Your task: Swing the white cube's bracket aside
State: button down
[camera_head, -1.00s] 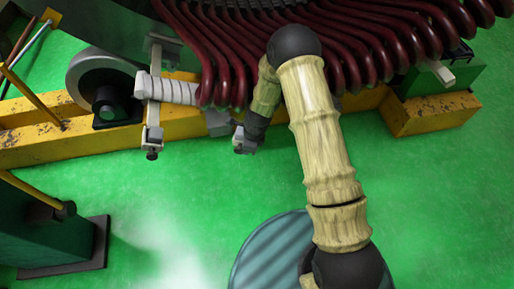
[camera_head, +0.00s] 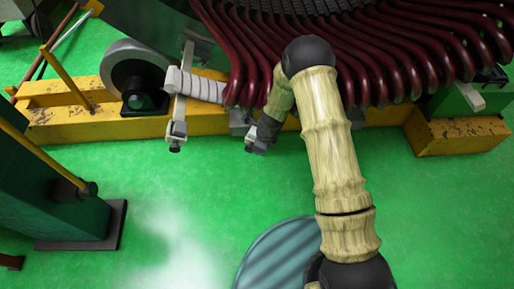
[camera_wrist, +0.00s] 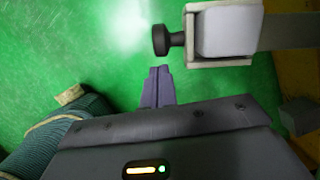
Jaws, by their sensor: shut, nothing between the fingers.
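The white cube (camera_wrist: 228,30) sits in a grey metal bracket (camera_wrist: 193,35) at the upper right of the wrist view. A dark knob (camera_wrist: 161,40) sticks out of the bracket's left side. In the head view the bracket (camera_head: 183,88) is a long bar crossing a white-wrapped coil end, with the cube (camera_head: 178,128) at its lower end. My gripper (camera_wrist: 158,70) is shut and empty, its fingertips just below the knob in the wrist picture and apart from it. In the head view my gripper (camera_head: 254,148) is right of the bracket's lower end, with a gap between.
Dark red coils (camera_head: 405,60) fill the top of the head view, above a yellow beam (camera_head: 70,130). A grey roller (camera_head: 128,62) stands left of the bracket. A dark green post (camera_head: 55,200) stands at left. Green floor below the bracket is clear.

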jog(key=s+d+r+p, duration=0.2)
jog(key=d+r, duration=0.3)
jog(key=r, duration=0.5)
jog(key=shift+r+p, duration=0.25)
jog(key=shift+p, duration=0.6)
jog(key=shift+d, duration=0.15)
jog(key=d+f+n+y, duration=0.1)
jog(key=n, duration=0.4)
jog(key=s+d+f+n+t+y, duration=0.1)
jog(key=d+n+y, duration=0.1)
jog(key=n, duration=0.4)
jog(key=d+f+n+t+y, duration=0.1)
jog(key=n+y, duration=0.1)
jog(key=n, duration=0.3)
jog(key=shift+s+d+n, duration=0.3)
jog(key=shift+s+d, duration=0.05)
